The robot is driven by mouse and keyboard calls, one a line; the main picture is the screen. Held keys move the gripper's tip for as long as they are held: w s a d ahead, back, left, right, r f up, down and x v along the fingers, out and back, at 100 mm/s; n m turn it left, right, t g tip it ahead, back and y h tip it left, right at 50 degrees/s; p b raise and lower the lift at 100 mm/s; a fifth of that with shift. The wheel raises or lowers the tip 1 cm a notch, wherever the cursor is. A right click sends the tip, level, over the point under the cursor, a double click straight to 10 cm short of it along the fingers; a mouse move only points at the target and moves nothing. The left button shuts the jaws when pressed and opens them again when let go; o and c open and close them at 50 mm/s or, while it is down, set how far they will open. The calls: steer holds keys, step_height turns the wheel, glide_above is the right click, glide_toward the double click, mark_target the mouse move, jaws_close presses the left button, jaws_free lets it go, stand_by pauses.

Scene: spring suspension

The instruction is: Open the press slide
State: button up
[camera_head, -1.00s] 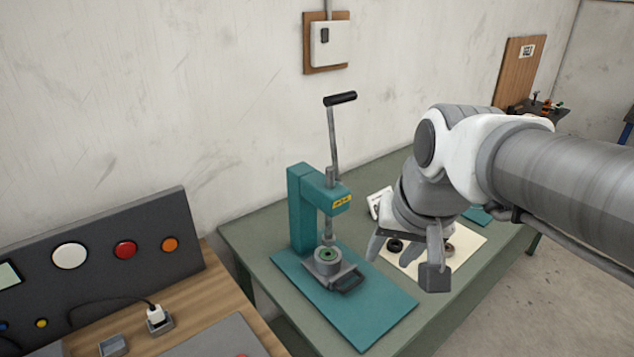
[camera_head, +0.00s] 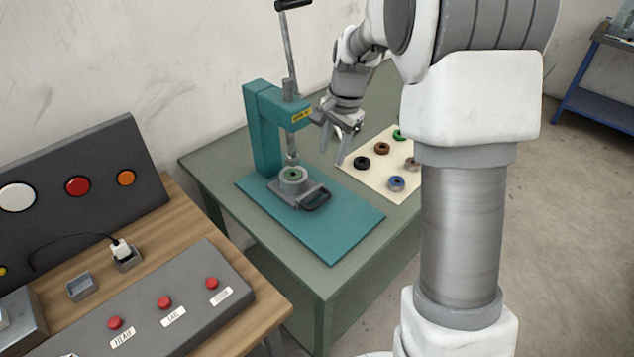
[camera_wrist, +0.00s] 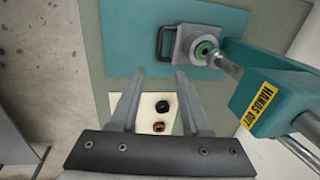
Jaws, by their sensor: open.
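The teal press (camera_head: 264,125) stands on a teal base plate (camera_head: 345,222) on the green table. Its grey slide (camera_head: 298,191) sits under the ram, with a round holder and a green-centred part on top. The slide's dark handle (camera_head: 316,201) faces the front right; in the wrist view the handle (camera_wrist: 163,42) shows as a loop beside the slide (camera_wrist: 187,44). My gripper (camera_head: 342,147) is open and empty, in the air to the right of the press head and apart from the handle. In the wrist view my two fingers (camera_wrist: 158,78) point toward the slide side of the plate.
A cream sheet (camera_head: 375,178) with several coloured rings lies right of the press. The press lever (camera_head: 287,45) rises above the head. A wooden bench with a button panel (camera_head: 170,300) is at the left. The plate's front right is clear.

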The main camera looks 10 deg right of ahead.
mark_target(321, 201)
steer(key=w+f, duration=0.1)
steer(key=f, duration=0.5)
steer(key=w+a+f, duration=0.1)
steer(key=f, duration=1)
steer(key=shift+w+a+f, duration=0.3)
steer(key=shift+w+a, duration=0.05)
steer(key=shift+w, duration=0.05)
jaws_close()
stand_by(0.6)
